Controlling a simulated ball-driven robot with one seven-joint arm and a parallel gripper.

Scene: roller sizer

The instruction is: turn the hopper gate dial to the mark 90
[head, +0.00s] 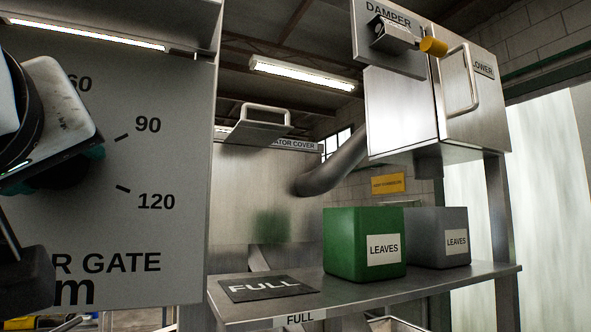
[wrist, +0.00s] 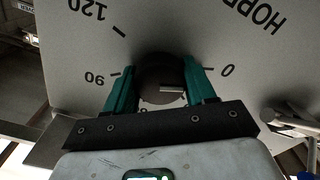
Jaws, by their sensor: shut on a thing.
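The hopper gate dial (wrist: 158,72) is a dark round knob on a grey panel, seen in the middle of the wrist view. My gripper (wrist: 160,80) is shut on it, with a green finger on each side. A pale bar on the knob points right in that view, below the mark 0 (wrist: 227,71); its exact reading is unclear. The mark 90 (wrist: 94,79) lies left of the knob. In the head view the dial (head: 62,174) is mostly hidden by my gripper (head: 75,170), and the mark 90 (head: 148,125) is up and right of it.
A steel shelf (head: 440,268) holds a green LEAVES bin (head: 345,240), a grey LEAVES bin (head: 432,225) and a dark FULL plate (head: 250,288). A damper box with a yellow-ended lever (head: 433,46) hangs above. In the wrist view, a metal bar (wrist: 290,120) is at the lower right.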

